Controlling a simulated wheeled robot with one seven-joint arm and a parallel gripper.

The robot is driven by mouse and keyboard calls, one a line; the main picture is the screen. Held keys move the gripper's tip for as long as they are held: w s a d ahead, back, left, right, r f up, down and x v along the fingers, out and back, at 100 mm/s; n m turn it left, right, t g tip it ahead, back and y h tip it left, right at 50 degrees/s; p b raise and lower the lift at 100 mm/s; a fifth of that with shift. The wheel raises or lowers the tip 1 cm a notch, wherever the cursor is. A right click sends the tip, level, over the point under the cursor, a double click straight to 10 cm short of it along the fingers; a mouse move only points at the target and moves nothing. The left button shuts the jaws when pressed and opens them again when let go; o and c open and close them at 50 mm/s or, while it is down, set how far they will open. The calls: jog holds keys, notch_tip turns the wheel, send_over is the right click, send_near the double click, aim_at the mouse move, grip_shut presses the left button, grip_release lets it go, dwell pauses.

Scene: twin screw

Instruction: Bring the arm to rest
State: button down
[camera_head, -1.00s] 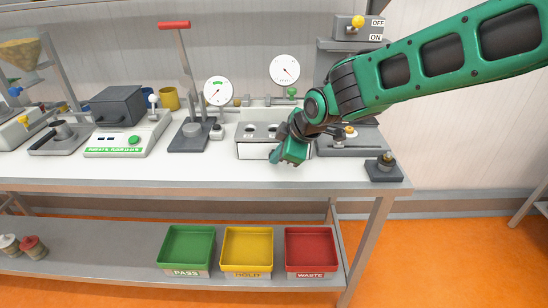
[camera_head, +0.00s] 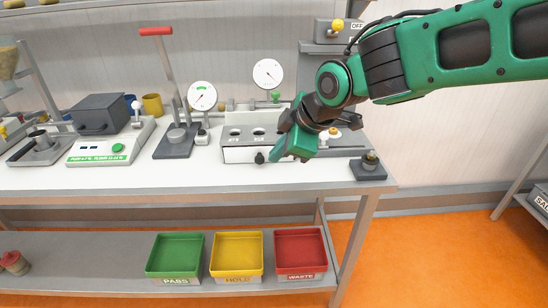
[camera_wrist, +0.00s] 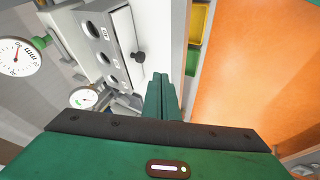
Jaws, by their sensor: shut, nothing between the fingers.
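My green gripper (camera_head: 280,152) is at the end of my green arm, which reaches in from the upper right in the head view. It hangs above the front of the bench, in front of the grey box with round holes (camera_head: 240,136). In the wrist view its fingers (camera_wrist: 162,98) are together and empty. The holed box also shows in the wrist view (camera_wrist: 116,40), to the left of the fingers, with a black knob (camera_wrist: 138,57) on its front face. The gripper hides part of the box's right side and the gear behind it.
The white bench (camera_head: 215,177) carries a lever press (camera_head: 177,135), two dial gauges, a scale-like unit (camera_head: 110,148) and a small dark block with a post (camera_head: 368,168). Green (camera_head: 174,255), yellow (camera_head: 237,255) and red (camera_head: 300,250) trays sit on the lower shelf. Orange floor is open at right.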

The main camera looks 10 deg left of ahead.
jog(key=s+d+f+m+h, duration=0.1)
jog(key=d+m+h, duration=0.35)
jog(key=d, duration=1.15)
jog(key=s+d+f+m+h, duration=0.1)
jog(key=d+m, duration=0.6)
jog(key=d, duration=0.9)
jog(key=s+d+f+m+g, duration=0.2)
jog(key=s+d+m, duration=0.5)
jog(key=s+d, duration=0.2)
jog(key=s+d+f+m+g, duration=0.2)
jog(key=s+d+m, duration=0.5)
jog(key=s, duration=0.6)
jog(key=shift+s+d+f+g, duration=0.15)
jog(key=shift+s+d+g, duration=0.15)
jog(key=shift+d, duration=0.95)
